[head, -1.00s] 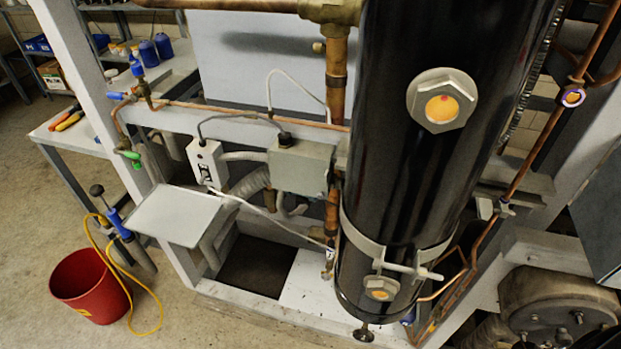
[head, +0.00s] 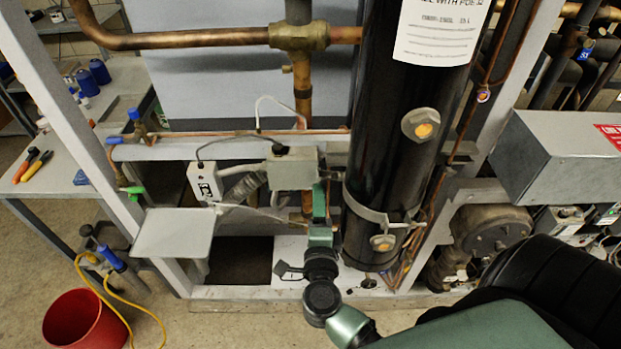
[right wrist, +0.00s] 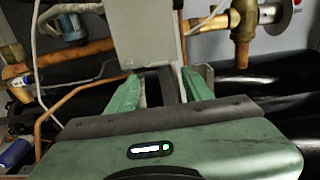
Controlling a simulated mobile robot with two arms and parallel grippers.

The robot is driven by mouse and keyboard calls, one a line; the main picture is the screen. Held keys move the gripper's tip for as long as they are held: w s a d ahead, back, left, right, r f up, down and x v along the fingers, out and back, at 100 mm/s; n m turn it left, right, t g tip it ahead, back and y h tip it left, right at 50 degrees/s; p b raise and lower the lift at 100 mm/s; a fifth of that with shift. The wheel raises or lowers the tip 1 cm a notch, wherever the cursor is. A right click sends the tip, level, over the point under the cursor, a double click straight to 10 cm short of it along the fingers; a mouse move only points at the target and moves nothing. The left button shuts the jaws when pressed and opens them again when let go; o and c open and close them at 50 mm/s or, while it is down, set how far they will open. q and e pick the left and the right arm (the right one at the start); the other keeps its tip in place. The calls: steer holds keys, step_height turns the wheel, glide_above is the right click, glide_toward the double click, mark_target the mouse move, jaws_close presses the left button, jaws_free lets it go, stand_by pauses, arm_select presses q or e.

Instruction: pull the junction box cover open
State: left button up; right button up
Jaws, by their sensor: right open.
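The grey junction box (head: 292,170) hangs on the frame's crossbar, left of the black cylinder, with a dark cable entering its top. Its cover looks shut, though the seam is too small to make out. My right gripper (head: 319,192) is at the box's lower right edge in the head view, with its green fingers pointing up. In the right wrist view the grey box (right wrist: 148,35) fills the top middle, and the open green fingers of the right gripper (right wrist: 163,86) stand on either side of its near end. I cannot tell whether they touch it. My left gripper is not in view.
A small white switch box (head: 205,182) sits just left of the junction box. A flat grey plate (head: 172,233) juts out at lower left. The black cylinder (head: 390,130) stands close on the right. A red bucket (head: 85,322) is on the floor.

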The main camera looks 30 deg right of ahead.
mark_target(317, 176)
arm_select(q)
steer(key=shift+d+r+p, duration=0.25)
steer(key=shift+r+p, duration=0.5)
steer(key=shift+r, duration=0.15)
arm_select(e)
steer(key=x, duration=0.7)
steer(key=shift+w+d+f, duration=0.1)
steer(key=shift+d+f, duration=0.05)
jaws_close()
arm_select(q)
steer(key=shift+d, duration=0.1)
